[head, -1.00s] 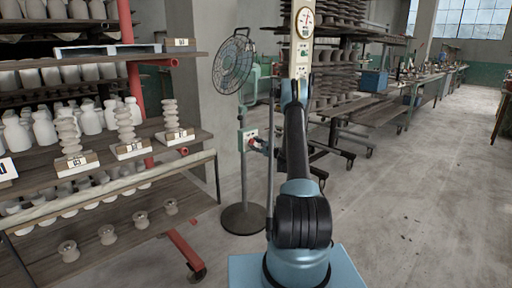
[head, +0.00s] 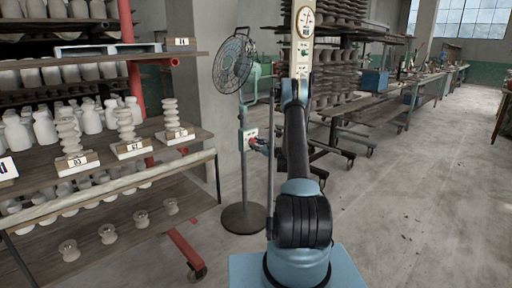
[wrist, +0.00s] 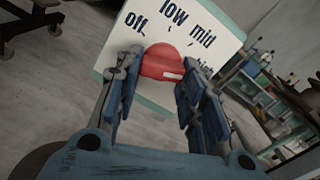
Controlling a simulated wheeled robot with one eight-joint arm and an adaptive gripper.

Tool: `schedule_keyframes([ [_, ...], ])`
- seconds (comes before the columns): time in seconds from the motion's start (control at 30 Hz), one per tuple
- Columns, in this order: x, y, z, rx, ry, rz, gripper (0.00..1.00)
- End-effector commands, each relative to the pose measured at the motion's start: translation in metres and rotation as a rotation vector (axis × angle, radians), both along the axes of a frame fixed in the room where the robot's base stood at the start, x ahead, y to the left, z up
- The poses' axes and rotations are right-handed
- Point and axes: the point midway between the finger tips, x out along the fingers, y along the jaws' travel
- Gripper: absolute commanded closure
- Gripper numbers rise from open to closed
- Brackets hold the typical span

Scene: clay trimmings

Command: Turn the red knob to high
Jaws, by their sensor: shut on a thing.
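The red knob (wrist: 163,63) sits on a white panel (wrist: 213,22) marked off, low and mid, with a fourth label mostly hidden behind my right finger. The knob's white mark lies at its lower right and points towards that partly hidden label. My gripper (wrist: 160,82) is shut on the knob, one finger on each side. In the head view the panel (head: 250,133) is on the pole of a standing fan (head: 234,64), and my gripper (head: 258,146) reaches it from the right, covering part of the knob.
A shelf rack (head: 180,142) with pale pots stands on the left. A wheeled rack of dark ware (head: 335,90) and long workbenches (head: 440,85) stand behind on the right. The fan's round base (head: 243,218) rests on the floor. Open floor lies to the right.

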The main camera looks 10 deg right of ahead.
Motion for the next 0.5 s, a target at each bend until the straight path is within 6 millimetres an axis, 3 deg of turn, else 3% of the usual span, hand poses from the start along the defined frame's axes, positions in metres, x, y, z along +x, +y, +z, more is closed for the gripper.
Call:
schedule_keyframes([
  [0.03, 0.0016, -0.0025, 0.0004, 0.001, 0.0, -0.005, 0.61],
  [0.1, 0.0015, -0.0024, 0.0004, 0.001, 0.0, -0.005, 0.46],
  [0.13, 0.0014, -0.0023, 0.0004, 0.001, 0.0, -0.005, 0.43],
  [0.5, -0.0011, -0.0021, 0.0004, 0.0, -0.001, -0.002, 0.43],
])
